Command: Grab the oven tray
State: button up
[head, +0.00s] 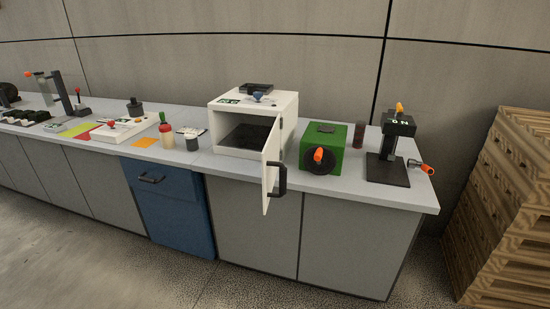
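The white oven (224,111) stands on the counter in the middle of the head view. Its door (270,172) is swung open toward me, with a dark handle (280,180) on its outer face. A dark flat surface (248,137), which looks like the oven tray, lies inside at the bottom of the oven. I cannot tell its edges clearly. My gripper is not in view.
The open door juts past the counter's front edge. A green box (338,145) with an orange knob stands right of the oven, then a black press (388,170). A red-topped bottle (166,135) stands left. Wooden pallets (500,200) are stacked at right. Floor in front is clear.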

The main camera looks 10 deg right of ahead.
aim_at(249, 88)
jog(key=i+j+u, duration=0.55)
jog(key=i+u, duration=0.15)
jog(key=i, duration=0.25)
jog(key=i+j+u, duration=0.15)
jog(key=i+u, duration=0.2)
jog(key=i, duration=0.15)
jog(key=i+z, duration=0.1)
jog(key=i, duration=0.35)
jog(key=i+j+z, duration=0.1)
jog(key=i, duration=0.35)
jog(key=i+j+z, duration=0.1)
jog(key=i, duration=0.35)
jog(key=j, duration=0.1)
